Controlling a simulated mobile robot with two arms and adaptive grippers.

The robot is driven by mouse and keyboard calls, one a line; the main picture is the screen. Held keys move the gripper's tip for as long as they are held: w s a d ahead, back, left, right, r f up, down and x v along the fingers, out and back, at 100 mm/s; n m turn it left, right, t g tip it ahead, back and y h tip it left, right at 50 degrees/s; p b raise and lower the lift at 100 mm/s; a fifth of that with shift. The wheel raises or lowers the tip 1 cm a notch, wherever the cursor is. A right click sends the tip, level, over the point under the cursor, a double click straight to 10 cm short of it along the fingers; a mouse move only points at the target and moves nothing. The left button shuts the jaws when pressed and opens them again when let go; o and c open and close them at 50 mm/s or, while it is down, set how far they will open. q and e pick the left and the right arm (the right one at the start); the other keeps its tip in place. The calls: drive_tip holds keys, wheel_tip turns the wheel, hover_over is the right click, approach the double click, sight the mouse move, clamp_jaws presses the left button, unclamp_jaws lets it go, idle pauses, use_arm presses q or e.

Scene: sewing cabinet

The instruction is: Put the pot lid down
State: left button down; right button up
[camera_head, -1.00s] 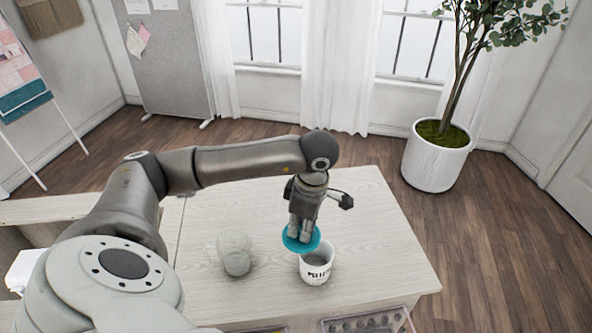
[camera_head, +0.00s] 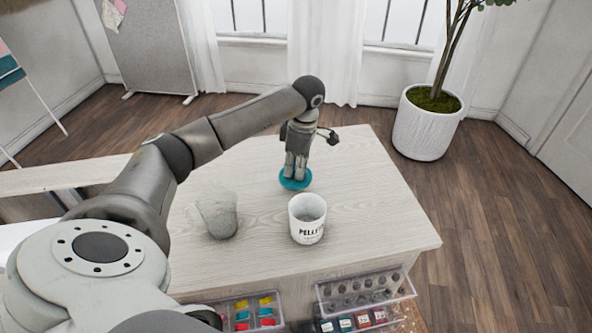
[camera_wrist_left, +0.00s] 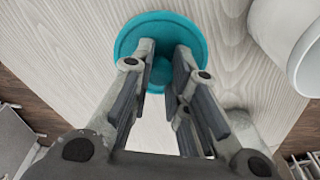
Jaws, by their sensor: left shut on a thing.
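The teal pot lid (camera_head: 295,183) is at the tips of my left gripper (camera_head: 296,172), behind the white pot and apart from it. In the left wrist view the round lid (camera_wrist_left: 180,25) lies flat under the fingers, and the left gripper (camera_wrist_left: 163,75) is shut on its knob, which the fingers partly hide. The lid is at or just above the wooden tabletop; I cannot tell if it touches. The white pot (camera_head: 307,231) with dark lettering stands open on the table. Its rim also shows in the left wrist view (camera_wrist_left: 268,40). My right gripper is not in view.
The light wood table (camera_head: 370,220) has free room right of and behind the pot. A grey, see-through container (camera_head: 217,216) stands left of the pot. Clear trays (camera_head: 365,290) with small items sit below the table's front edge. A potted plant (camera_head: 425,125) stands on the floor beyond.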

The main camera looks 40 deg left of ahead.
use_arm(q)
drive_tip(key=shift+w+a+f, duration=0.1)
drive_tip(key=shift+w+f, duration=0.05)
drive_tip(key=shift+f, duration=0.1)
wheel_tip(320, 180, down, 4)
drive_tip(key=b, duration=0.3)
drive_tip(key=shift+w+a+r, duration=0.1)
drive_tip(key=shift+w+r, duration=0.05)
drive_tip(key=shift+r, duration=0.25)
drive_tip(key=shift+f, duration=0.4)
drive_tip(key=c, duration=1.4)
unclamp_jaws()
